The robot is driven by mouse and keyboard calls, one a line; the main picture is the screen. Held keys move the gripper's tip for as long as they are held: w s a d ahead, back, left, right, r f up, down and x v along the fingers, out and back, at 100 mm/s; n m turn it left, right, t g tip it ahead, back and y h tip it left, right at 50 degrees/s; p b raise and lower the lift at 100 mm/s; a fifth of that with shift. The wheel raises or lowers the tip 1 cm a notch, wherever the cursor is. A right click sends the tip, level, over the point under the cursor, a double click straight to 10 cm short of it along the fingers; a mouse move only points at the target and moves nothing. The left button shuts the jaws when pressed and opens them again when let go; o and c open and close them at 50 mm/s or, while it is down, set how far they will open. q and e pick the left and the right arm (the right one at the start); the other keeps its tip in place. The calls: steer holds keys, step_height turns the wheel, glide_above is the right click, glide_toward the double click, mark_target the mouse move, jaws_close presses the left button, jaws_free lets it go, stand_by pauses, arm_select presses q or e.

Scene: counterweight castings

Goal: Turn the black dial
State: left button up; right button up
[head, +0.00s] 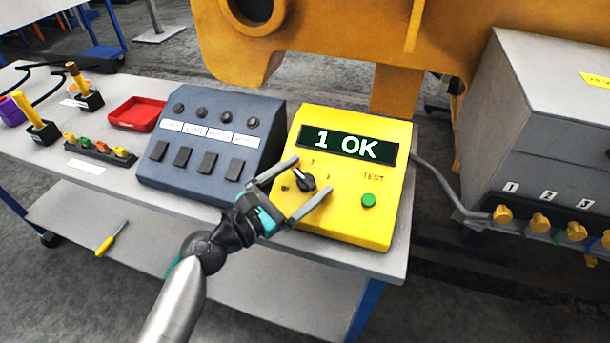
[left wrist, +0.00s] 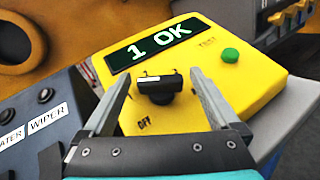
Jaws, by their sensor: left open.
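The black dial (head: 305,181) is on the sloped face of a yellow tester box (head: 340,228), left of a green button (head: 368,200) under the word TEST. The box's display (head: 347,145) reads "1 OK". My left gripper (head: 308,184) is open, with one finger on each side of the dial. In the left wrist view the dial (left wrist: 158,86) sits between the two spread fingers (left wrist: 160,92), with visible gaps on both sides. The word OFF shows below it. My right gripper is in neither view.
A grey-blue switch panel (head: 205,150) stands just left of the tester. A red tray (head: 136,113) and small stands with yellow handles are farther left on the table (head: 290,258). A grey cabinet with yellow knobs (head: 538,222) is at the right. A yellow-handled screwdriver (head: 108,243) lies on the lower shelf.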

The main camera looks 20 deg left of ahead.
arm_select(q)
steer(key=shift+w+d, duration=0.1)
steer(key=shift+w, duration=0.15)
steer(key=shift+c, duration=0.3)
steer(key=c, duration=1.3)
steer(key=shift+m+h, duration=0.3)
